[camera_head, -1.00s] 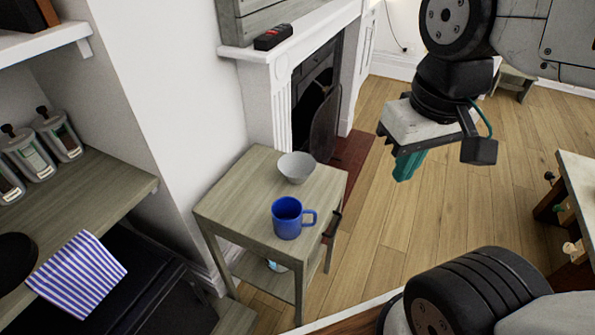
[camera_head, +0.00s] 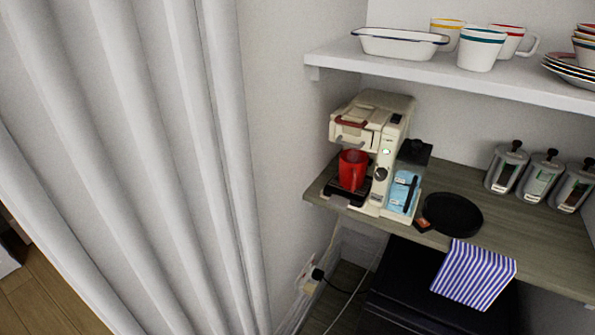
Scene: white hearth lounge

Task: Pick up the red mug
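The red mug (camera_head: 352,170) stands upright on the drip tray of a cream coffee machine (camera_head: 384,112), under its brewing head. The machine stands at the left end of a wooden counter (camera_head: 440,238) in an alcove. The mug's handle side is hard to make out at this size. My gripper is not in view.
A black round plate (camera_head: 453,213), a striped cloth (camera_head: 474,274) and several canisters (camera_head: 545,172) are right of the machine. A white shelf (camera_head: 450,76) with mugs and dishes hangs above. A white curtain (camera_head: 130,150) fills the left. A cable (camera_head: 345,290) hangs below the counter.

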